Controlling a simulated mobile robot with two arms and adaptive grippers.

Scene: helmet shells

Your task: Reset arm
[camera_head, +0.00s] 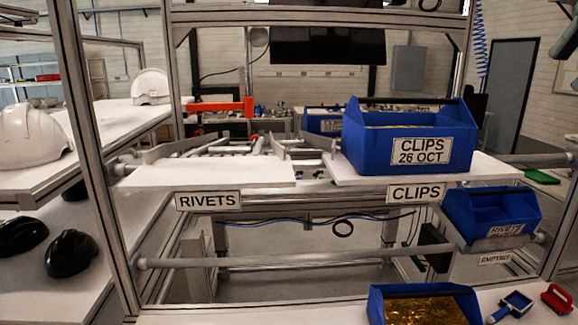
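Neither of my grippers shows in the head view. A large blue bin labelled CLIPS 26 OCT (408,138) stands on the white shelf above the CLIPS sign (416,193). The shelf spot above the RIVETS sign (208,201) holds no bin. A blue bin labelled RIVETS (490,217) sits tilted on the lower right rack, above an EMPTIES label (495,259). Another blue bin (376,306) with gold-coloured contents is at the bottom edge, partly cut off.
White helmet shells (30,136) and black ones (71,254) lie on shelves at the left. Metal posts (92,150) and a horizontal rail (270,261) frame the rack. A blue-handled item (514,303) and a red one (556,298) lie at the lower right.

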